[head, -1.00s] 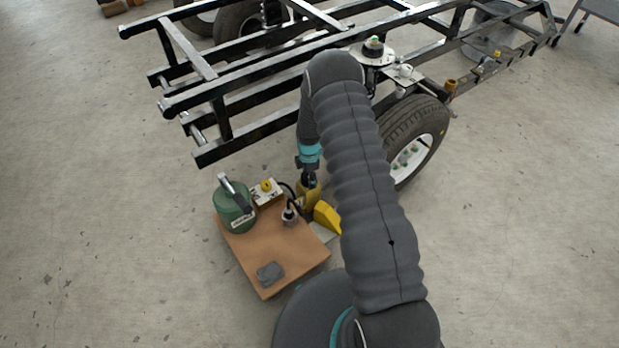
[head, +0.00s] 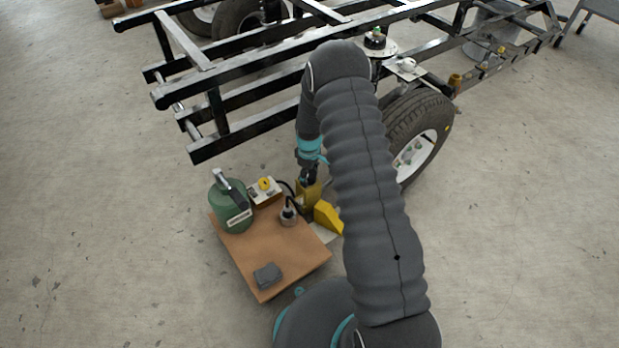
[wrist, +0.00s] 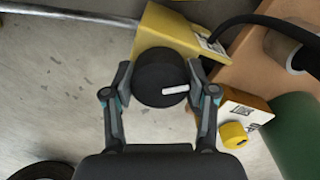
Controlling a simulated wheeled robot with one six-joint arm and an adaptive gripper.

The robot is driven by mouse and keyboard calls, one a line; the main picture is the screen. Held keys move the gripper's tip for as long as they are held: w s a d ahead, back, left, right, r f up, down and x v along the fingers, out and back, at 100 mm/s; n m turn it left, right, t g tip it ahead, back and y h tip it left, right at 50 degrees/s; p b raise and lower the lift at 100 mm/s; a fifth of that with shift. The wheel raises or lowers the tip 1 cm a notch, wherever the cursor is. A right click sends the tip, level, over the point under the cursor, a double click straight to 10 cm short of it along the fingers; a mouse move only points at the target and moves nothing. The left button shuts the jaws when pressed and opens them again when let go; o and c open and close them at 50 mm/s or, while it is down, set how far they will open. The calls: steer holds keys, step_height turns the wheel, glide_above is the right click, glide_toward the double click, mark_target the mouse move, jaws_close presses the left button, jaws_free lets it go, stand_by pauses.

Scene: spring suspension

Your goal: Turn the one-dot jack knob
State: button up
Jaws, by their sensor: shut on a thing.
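A yellow jack (wrist: 165,30) carries a round black knob (wrist: 162,75) with a white pointer line, seen in the wrist view. My gripper (wrist: 162,85) is shut on this knob, one finger on each side. The pointer line lies nearly level and points right. No dot mark is legible on the knob or jack. In the head view my gripper (head: 309,178) reaches down to the yellow jack (head: 311,195) beside the board, and the knob is hidden there.
A brown board (head: 265,255) holds a green canister (head: 231,205), a grey block (head: 267,275) and a metal cylinder with a black cable (head: 289,213). A white box with a yellow knob (head: 264,184) and a yellow wedge (head: 327,216) are close by. The black frame (head: 230,97) and a tyre (head: 418,120) stand beyond.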

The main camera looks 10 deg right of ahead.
steer(key=m+b, duration=0.1)
steer(key=m, duration=0.2)
steer(key=shift+m, duration=0.4)
steer(key=m+b, duration=0.1)
steer(key=m, duration=0.2)
steer(key=shift+a+m, duration=0.1)
steer(key=shift+m, duration=0.2)
steer(key=m+b, duration=0.1)
steer(key=m, duration=0.5)
steer(key=shift+a, duration=0.1)
steer(key=m+b, duration=0.1)
steer(key=m, duration=0.5)
steer(key=shift+w+m, duration=0.1)
steer(key=shift+m, duration=0.3)
steer(key=m+b, duration=0.1)
steer(key=m, duration=0.5)
steer(key=shift+w+a, duration=0.1)
steer(key=shift+m, duration=0.4)
steer(key=o, duration=1.2)
steer(key=shift+c, duration=0.2)
